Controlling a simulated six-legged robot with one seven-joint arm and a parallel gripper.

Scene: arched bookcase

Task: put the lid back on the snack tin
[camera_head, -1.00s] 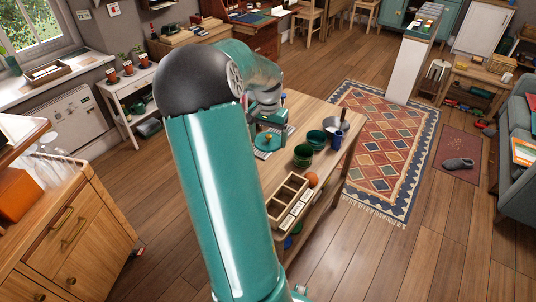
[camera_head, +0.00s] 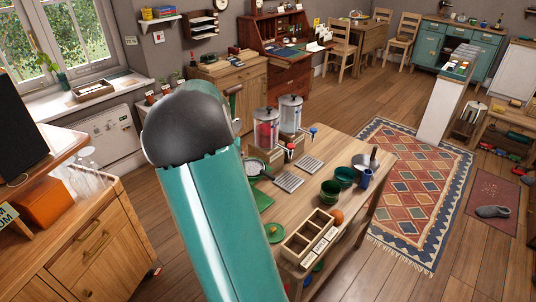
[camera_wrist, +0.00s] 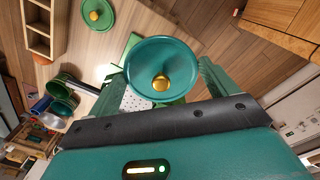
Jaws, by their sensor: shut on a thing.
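A round teal lid (camera_wrist: 150,58) with a gold knob fills the space between the fingers of my gripper (camera_wrist: 162,70) in the wrist view. My gripper is shut on it, with a finger at each side of the rim. A smaller green disc (camera_wrist: 97,14) with a gold knob lies on the wooden table; it also shows in the head view (camera_head: 275,230), partly behind my arm. In the head view my arm hides most of the gripper; a round rim (camera_head: 252,168) shows just beside it. I cannot make out the open snack tin for certain.
A divided wooden box (camera_head: 303,240), green bowls (camera_head: 330,191), a blue cup (camera_head: 365,179) and drip grids (camera_head: 289,181) stand on the table (camera_head: 345,153). Two clear dispensers (camera_head: 290,113) rise at its far side. A green board (camera_head: 262,200) lies near my arm.

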